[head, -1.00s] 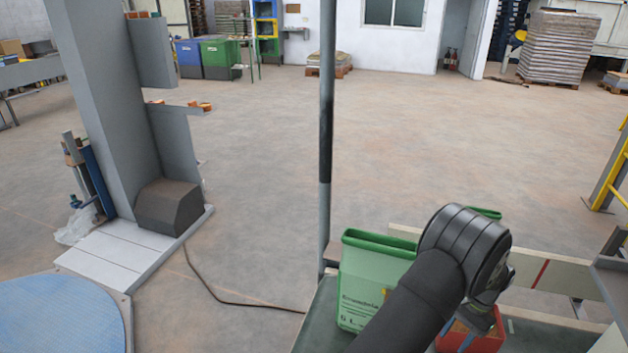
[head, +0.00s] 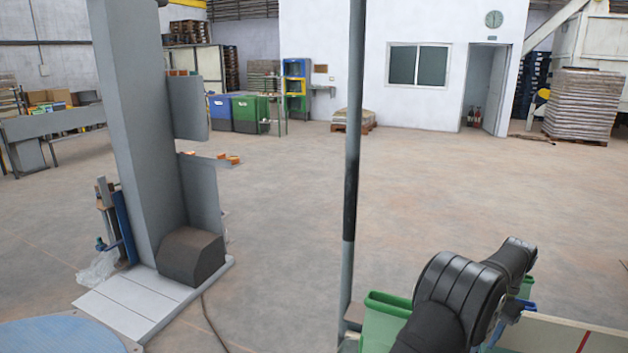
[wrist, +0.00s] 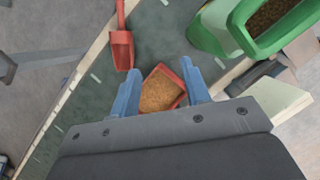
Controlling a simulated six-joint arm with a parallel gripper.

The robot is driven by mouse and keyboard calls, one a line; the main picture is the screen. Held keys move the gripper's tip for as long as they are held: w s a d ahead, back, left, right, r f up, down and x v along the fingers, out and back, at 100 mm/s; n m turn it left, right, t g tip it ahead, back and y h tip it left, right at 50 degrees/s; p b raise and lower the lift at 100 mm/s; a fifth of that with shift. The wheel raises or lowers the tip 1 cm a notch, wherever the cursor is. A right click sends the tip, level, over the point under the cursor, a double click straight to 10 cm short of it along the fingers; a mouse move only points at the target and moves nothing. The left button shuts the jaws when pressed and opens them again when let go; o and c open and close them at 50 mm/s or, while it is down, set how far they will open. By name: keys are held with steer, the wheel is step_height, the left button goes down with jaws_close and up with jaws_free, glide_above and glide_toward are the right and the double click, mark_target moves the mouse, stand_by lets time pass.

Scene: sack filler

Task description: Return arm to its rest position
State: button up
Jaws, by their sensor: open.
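My gripper (wrist: 161,67) is open, with its two blue fingers spread apart and nothing held between them. In the wrist view it hangs above a red container (wrist: 174,73) of brown grain, which shows between the fingers. I cannot tell the exact height. A red scoop (wrist: 122,50) lies to the left of the fingers on the dark green surface. In the head view my black arm is at the lower right, and the gripper is mostly hidden behind it, with a bit of blue (head: 517,306) showing.
A green bin (head: 388,302) stands beside my arm; the wrist view shows a green bin (wrist: 208,30) with grain at upper right. A grey pole (head: 351,180) rises left of my arm. A grey column machine (head: 135,130) stands farther left.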

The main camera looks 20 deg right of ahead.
steer(key=w+a+r+n+g, duration=0.1)
steer(key=w+a+r, duration=0.2)
steer(key=w+r, duration=0.35)
steer(key=w+a+r+n, duration=0.2)
steer(key=w+a+r, duration=0.1)
steer(key=w, duration=0.6)
steer(key=w+a+f+n, duration=0.2)
steer(key=w+a+f, duration=0.1)
steer(key=w+a, duration=0.3)
steer(key=w+a+f+n+g+h, duration=0.1)
steer(key=w+a+f+n, duration=0.1)
steer(key=w+a, duration=0.4)
steer(key=a+f, duration=0.1)
steer(key=a, duration=0.3)
steer(key=shift+a, duration=0.35)
